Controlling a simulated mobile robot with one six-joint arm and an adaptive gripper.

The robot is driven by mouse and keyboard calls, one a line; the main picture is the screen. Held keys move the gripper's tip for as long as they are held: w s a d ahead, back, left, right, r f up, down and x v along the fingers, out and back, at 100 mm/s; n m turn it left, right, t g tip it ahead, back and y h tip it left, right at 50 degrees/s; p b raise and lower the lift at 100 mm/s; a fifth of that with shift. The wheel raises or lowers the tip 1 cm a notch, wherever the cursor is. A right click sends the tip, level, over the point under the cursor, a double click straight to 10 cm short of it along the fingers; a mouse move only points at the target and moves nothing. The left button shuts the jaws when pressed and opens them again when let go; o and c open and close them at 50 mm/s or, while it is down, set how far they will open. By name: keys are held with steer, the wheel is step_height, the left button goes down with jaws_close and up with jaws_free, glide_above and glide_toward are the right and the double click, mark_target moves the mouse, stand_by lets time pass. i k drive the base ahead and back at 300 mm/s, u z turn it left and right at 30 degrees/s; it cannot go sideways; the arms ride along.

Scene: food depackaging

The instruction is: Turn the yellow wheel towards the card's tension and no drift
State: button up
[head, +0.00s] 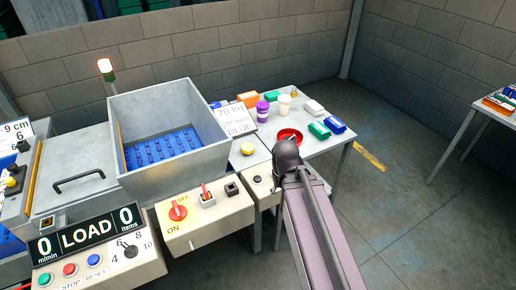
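A small round yellow piece (247,148), which looks like a wheel or knob, sits on the grey surface right of the big metal hopper. A white card (237,120) with handwritten lines stands behind it; I read about "70 kg", "20 mm" and "BLUE", not surely. Another yellow part (13,182) with black pieces shows at the left edge, partly cut off; I cannot tell its kind. My arm rises from the bottom right to a dark rounded joint in front of the table. My gripper is not visible.
The metal hopper (200,90) has a blue slatted floor. The table (334,144) holds a red dish (284,134), purple cup (262,111), white cup (284,105) and several small packs. A control box (180,232) and LOAD display (85,240) stand in front. The right floor is open.

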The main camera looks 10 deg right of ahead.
mark_target(247, 148)
steer(key=z, duration=0.2)
steer(key=k, duration=0.5)
steer(key=z, duration=1.15)
steer(key=k, duration=0.85)
steer(key=z, duration=0.35)
steer(key=i, duration=0.8)
steer(key=u, duration=0.45)
steer(key=i, duration=0.65)
steer(key=u, duration=1)
steer(key=i, duration=0.7)
steer(key=u, duration=0.35)
